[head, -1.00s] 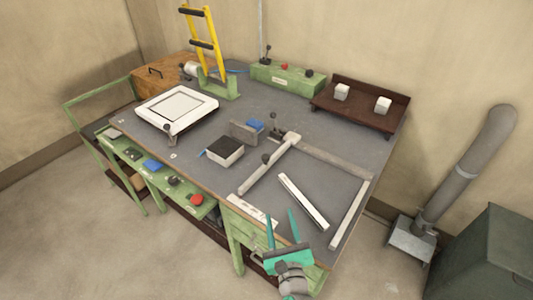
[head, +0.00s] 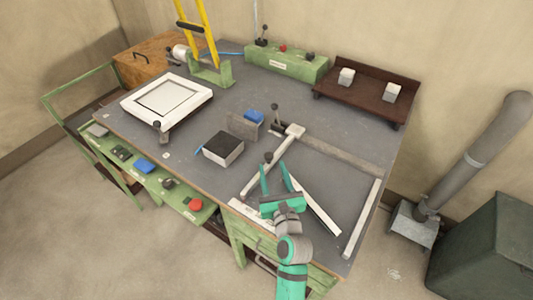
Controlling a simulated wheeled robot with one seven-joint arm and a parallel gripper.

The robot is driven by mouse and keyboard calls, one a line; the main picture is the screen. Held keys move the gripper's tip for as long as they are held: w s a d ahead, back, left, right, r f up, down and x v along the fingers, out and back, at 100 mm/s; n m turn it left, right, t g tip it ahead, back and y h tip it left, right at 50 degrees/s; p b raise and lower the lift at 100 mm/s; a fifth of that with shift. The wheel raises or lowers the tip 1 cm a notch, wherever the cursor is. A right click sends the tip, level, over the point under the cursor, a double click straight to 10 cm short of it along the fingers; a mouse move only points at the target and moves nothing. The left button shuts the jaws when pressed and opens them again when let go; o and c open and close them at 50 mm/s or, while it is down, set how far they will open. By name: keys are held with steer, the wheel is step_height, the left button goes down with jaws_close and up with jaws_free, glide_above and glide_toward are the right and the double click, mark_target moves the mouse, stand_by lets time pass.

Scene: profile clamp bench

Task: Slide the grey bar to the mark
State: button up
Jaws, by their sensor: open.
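A loose pale grey bar (head: 320,211) with a dark side lies diagonally on the dark bench top, between two fixed rails. My gripper covers its upper left end. A left rail (head: 254,178) with black knobs joins a back rail (head: 340,155) at a pale corner block (head: 294,131). A right rail (head: 361,219) stands apart from the bar. My teal gripper (head: 273,167) is open, with its fingers near the left rail and the bar's upper left end. Contact cannot be told. A white strip with faint markings (head: 252,212) lies at the front edge; I cannot tell whether it bears the mark.
A black-topped block (head: 223,146), a grey upright plate (head: 242,126) and a blue piece (head: 254,117) stand left of the rails. A white frame (head: 167,98) is farther left. A green control box (head: 287,64) and brown shelf (head: 362,100) stand at the back.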

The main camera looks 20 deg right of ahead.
mark_target(269, 159)
steer(key=shift+w+d, duration=0.15)
steer(key=shift+w, duration=1)
steer(key=shift+w+d, duration=0.2)
steer(key=shift+w, duration=1)
steer(key=shift+w+d, duration=0.15)
steer(key=shift+w, duration=1)
jaws_close()
